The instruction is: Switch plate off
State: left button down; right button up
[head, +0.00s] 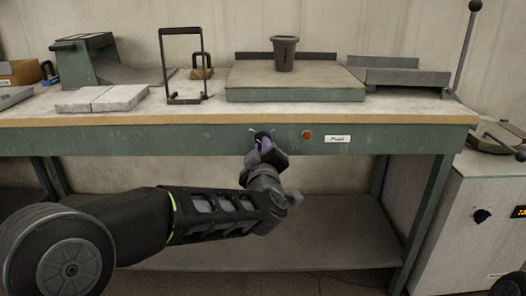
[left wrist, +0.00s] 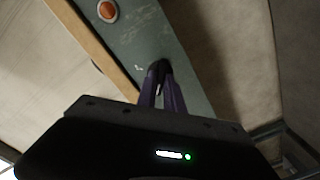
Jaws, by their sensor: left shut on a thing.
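The plate (head: 295,94) is a wide, flat block with a green side on top of the workbench. Below it, the bench's green front panel carries a label (head: 338,139) and a round orange-red lamp (head: 307,134); the lamp also shows in the left wrist view (left wrist: 107,11). My left gripper (head: 262,140) is at the panel, left of the lamp. In the left wrist view its purple fingers (left wrist: 161,78) are shut on a small dark knob (left wrist: 159,66), mostly hidden between the fingertips. My right gripper is not in view.
A dark crucible-like cup (head: 284,53) stands on the plate. A black frame stand (head: 184,66), pale slabs (head: 102,98) and a green machine (head: 88,60) stand to the left. A grey cabinet (head: 466,218) with a black dial stands right. The bench's lower shelf (head: 330,249) is bare.

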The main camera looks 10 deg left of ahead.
pick_arm(q)
jog(key=shift+f, duration=0.1)
dwell(0.3)
jog(key=c, duration=1.5)
grip_release()
jog(key=shift+o, duration=0.2)
jog(key=shift+s, duration=0.1)
jog(key=p+v, duration=0.1)
jog(key=v, duration=0.6)
jog(key=shift+s+p, duration=0.3)
jog(key=shift+p, duration=0.05)
jog(key=shift+d, duration=0.1)
